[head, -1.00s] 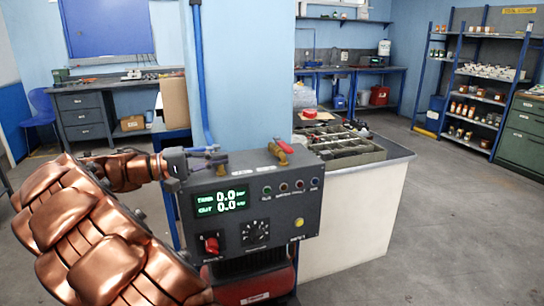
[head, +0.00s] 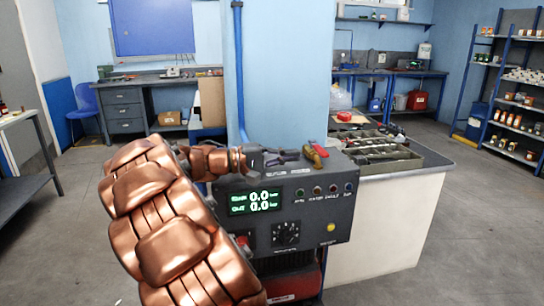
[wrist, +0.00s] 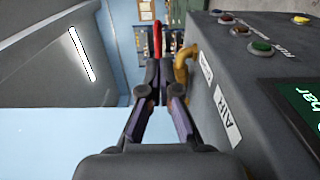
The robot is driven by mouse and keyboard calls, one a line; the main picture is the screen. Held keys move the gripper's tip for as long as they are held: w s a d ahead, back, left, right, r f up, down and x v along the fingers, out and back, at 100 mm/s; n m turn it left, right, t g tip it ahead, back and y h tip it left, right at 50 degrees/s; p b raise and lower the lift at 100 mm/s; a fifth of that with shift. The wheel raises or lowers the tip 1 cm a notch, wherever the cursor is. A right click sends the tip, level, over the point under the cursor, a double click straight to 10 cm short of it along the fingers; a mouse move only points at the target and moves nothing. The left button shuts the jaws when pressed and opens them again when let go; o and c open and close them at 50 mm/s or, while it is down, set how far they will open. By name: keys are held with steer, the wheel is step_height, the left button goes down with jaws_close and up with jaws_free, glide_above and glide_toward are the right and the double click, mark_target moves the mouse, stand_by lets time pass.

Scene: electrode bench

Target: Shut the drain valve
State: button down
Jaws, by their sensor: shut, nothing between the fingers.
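The drain valve has a brass body (head: 314,155) and a red lever (head: 321,149). It stands on the top right of the dark grey control unit (head: 334,190). In the wrist view the brass body (wrist: 181,66) is just right of the fingertips, and the red lever (wrist: 157,38) lies straight beyond them. My gripper (head: 288,156) is shut and empty, reaching across the unit's top from the left, close beside the valve. It also shows in the wrist view (wrist: 154,68). I cannot tell whether the fingertips touch the lever.
The unit's display (head: 256,201) reads 0.0 on both lines. An AIR label (wrist: 228,118) lies on the top nearer my wrist. A divided tray (head: 385,158) sits on the counter behind and right of the unit. A blue pipe (head: 240,80) runs down the pillar behind.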

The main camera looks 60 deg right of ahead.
mark_target(318, 153)
steer(key=shift+x, duration=2.35)
